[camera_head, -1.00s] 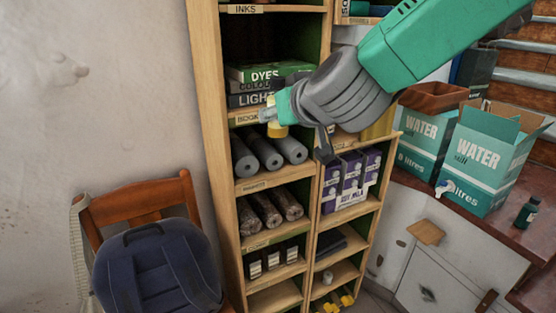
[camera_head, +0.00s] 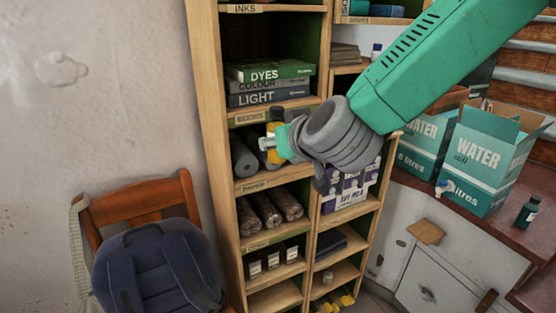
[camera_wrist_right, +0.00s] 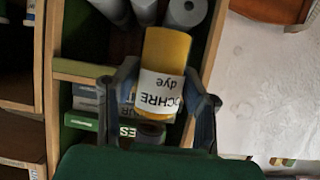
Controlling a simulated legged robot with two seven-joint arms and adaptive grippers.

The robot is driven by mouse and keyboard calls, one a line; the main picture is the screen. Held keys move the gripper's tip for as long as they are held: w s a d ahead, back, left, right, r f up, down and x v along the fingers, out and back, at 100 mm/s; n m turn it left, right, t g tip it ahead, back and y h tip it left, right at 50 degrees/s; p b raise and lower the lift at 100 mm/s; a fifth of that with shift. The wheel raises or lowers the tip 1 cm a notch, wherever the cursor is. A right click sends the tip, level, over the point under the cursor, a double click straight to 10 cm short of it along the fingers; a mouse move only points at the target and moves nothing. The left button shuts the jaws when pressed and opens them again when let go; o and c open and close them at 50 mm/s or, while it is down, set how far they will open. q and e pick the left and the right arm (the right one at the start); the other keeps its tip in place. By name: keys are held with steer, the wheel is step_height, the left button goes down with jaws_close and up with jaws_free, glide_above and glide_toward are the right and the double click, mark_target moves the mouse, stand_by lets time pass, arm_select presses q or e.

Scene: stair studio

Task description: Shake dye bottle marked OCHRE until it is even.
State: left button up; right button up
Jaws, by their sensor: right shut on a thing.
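The yellow dye bottle (camera_head: 273,152) has a white label reading OCHRE dye, which appears upside down in the right wrist view (camera_wrist_right: 160,88). Its dark cap (camera_head: 276,115) points up in the head view, so the bottle stands roughly upright. My right gripper (camera_head: 272,143) is shut on the bottle's middle and holds it in the air in front of the shelf. In the wrist view its two dark fingers (camera_wrist_right: 163,90) sit on either side of the bottle. How even the dye is inside cannot be seen. My left gripper is out of view.
The wooden shelf unit (camera_head: 207,100) stands close behind the bottle, with grey rolls (camera_head: 243,157), books (camera_head: 268,85) and soy milk cartons (camera_head: 350,190). A chair (camera_head: 140,205) with a blue backpack (camera_head: 155,270) is at lower left. Water boxes (camera_head: 490,150) stand on the right counter.

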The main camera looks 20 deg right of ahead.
mark_target(277, 108)
step_height(277, 108, up, 8)
steer(key=shift+f, duration=0.15)
step_height(277, 108, down, 14)
steer(key=shift+d+f, duration=0.2)
steer(key=shift+a+r, duration=0.15)
steer(key=shift+r, duration=3.5)
steer(key=shift+a+r, duration=0.1)
steer(key=shift+r, duration=3.55)
step_height(277, 108, down, 14)
steer(key=shift+w+d+f, duration=0.1)
steer(key=shift+d+f, duration=0.05)
steer(key=shift+f, duration=0.05)
